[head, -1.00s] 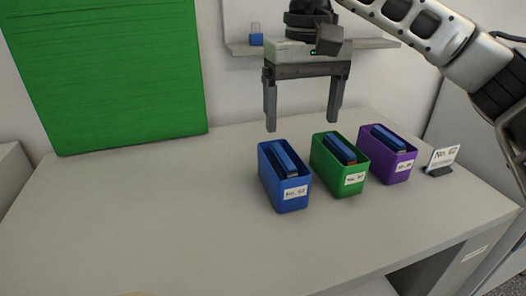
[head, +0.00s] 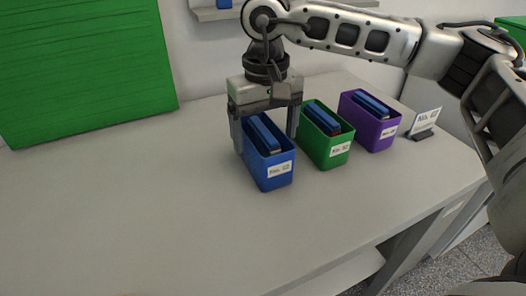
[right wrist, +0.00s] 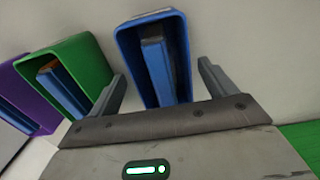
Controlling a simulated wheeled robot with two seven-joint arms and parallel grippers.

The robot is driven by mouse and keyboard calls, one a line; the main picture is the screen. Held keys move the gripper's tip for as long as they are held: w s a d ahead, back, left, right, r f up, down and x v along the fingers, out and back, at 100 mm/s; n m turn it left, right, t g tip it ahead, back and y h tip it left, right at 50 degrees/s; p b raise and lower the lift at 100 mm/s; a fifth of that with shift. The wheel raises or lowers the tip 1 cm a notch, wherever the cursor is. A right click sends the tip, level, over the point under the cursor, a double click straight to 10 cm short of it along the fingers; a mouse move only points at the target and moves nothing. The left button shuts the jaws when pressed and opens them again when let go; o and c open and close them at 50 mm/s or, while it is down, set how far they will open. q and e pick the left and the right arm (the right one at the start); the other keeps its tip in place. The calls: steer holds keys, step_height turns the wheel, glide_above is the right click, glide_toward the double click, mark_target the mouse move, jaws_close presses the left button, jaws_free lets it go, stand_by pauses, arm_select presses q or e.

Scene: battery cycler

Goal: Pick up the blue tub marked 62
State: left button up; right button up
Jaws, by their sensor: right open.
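The blue tub (head: 268,172) stands upright on the table at the left end of a row of three tubs. It has a white label on its front and a blue block inside; the label's number is too blurred to be sure of. My right gripper (head: 266,142) is open around the blue tub, one finger on its left and one between it and the green tub. In the right wrist view the blue tub (right wrist: 179,28) lies between the two open fingers (right wrist: 165,90), with gaps showing at both sides. My left gripper is out of view.
A green tub (head: 327,157) stands close on the right, then a purple tub (head: 377,136); each holds a block. A small sign (head: 424,122) stands at the far right. The table (head: 130,200) is clear in front and left. A green panel (head: 80,60) is behind.

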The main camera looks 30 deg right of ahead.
steer(key=f, duration=0.4)
steer(key=shift+w+a+f, duration=0.1)
steer(key=shift+w+f, duration=0.05)
steer(key=shift+w, duration=0.05)
steer(key=c, duration=1.2)
steer(key=shift+c, duration=0.4)
